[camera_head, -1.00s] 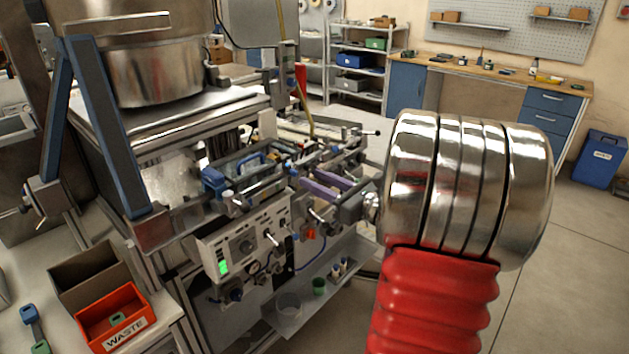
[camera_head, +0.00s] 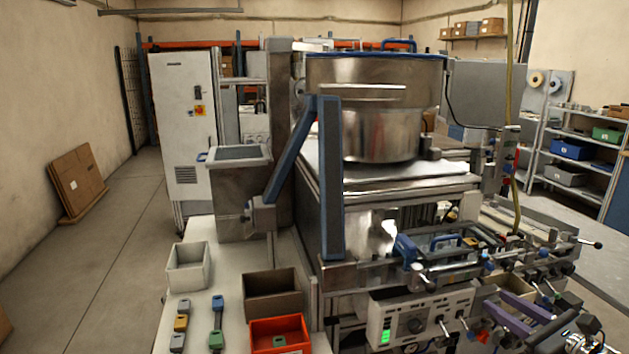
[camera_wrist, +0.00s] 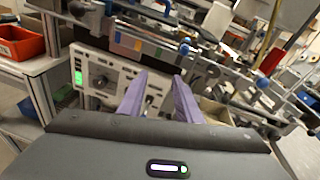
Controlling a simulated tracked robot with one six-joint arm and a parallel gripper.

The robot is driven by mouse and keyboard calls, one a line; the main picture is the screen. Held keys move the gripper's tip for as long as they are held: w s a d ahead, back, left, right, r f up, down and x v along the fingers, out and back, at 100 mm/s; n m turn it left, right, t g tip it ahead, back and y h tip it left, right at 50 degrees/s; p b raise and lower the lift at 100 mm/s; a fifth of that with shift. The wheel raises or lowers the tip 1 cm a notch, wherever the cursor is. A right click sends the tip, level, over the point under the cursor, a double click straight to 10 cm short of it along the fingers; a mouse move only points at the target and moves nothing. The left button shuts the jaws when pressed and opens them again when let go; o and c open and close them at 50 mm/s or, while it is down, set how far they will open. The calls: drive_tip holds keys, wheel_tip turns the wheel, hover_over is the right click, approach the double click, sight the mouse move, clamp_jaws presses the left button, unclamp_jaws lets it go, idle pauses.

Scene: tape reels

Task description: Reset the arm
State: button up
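My gripper (camera_head: 492,300) is at the lower right of the head view, in front of the machine and right of its control panel (camera_head: 415,322). Its two purple fingers also show in the wrist view (camera_wrist: 161,76). They stand apart with nothing held between them. They point toward the machine's front, with the panel (camera_wrist: 105,78) just left of them. Most of my arm is outside the head view.
A rail of clamps and blue handles (camera_head: 450,258) runs above the panel. An orange bin (camera_head: 278,336), a brown bin (camera_head: 272,288) and a pale bin (camera_head: 188,265) stand on the left bench with coloured tags. Open floor (camera_head: 110,265) lies at far left.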

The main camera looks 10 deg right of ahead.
drive_tip(key=s+a+f+n+g, duration=0.4)
drive_tip(key=s+a+n+g, duration=0.2)
drive_tip(key=a+n, duration=0.3)
drive_tip(key=s+a+f+n+g, duration=0.4)
drive_tip(key=s+a+n+g, duration=0.2)
drive_tip(key=a+n, duration=0.3)
drive_tip(key=s+a+r+n+t+h, duration=0.1)
drive_tip(key=s+a+r+n+h, duration=0.2)
drive_tip(key=a+r+n, duration=0.5)
drive_tip(key=shift+s+a+r+n+t+h, duration=0.35)
drive_tip(key=shift+s+a+n, duration=0.55)
drive_tip(key=shift+a+n, duration=1.4)
drive_tip(key=shift+d+f+n, duration=0.1)
drive_tip(key=shift+d+n, duration=0.3)
